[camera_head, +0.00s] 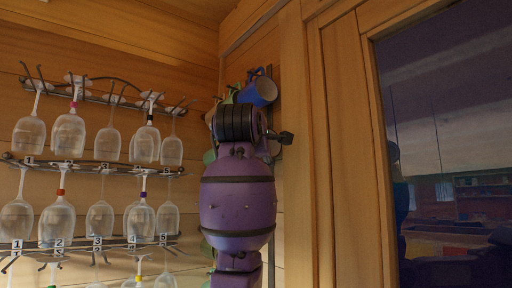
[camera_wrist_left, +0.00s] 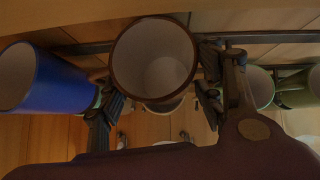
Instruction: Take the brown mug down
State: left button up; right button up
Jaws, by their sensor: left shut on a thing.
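The brown mug (camera_wrist_left: 114,62) is in the upper middle of the left wrist view, its pale inside facing the camera and its dark brown rim around it. My left gripper (camera_wrist_left: 160,92) has a finger on each side of the mug and is shut on it. The mug is still up close to the dark rack bar (camera_wrist_left: 262,38); I cannot tell whether it touches it. In the head view my purple arm stands in front of the rack and hides the brown mug. My right gripper is in neither view.
A blue mug (camera_head: 262,90) hangs above my arm; it shows at left in the wrist view (camera_wrist_left: 40,80). Green mugs (camera_wrist_left: 297,90) hang to the right there. Racks of upside-down glasses (camera_head: 68,135) fill the left wall. A wooden frame and window (camera_head: 440,130) stand at right.

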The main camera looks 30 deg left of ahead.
pick_arm(q)
jog(key=shift+r, duration=0.2)
jog(key=shift+s+a+r, duration=0.1)
jog(key=shift+s+r, duration=0.05)
jog(key=s+a, duration=0.3)
jog(key=s, duration=0.5)
jog(key=s+a, duration=0.3)
jog(key=s, duration=0.5)
jog(key=shift+s+a, duration=0.25)
jog(key=shift+a, duration=0.1)
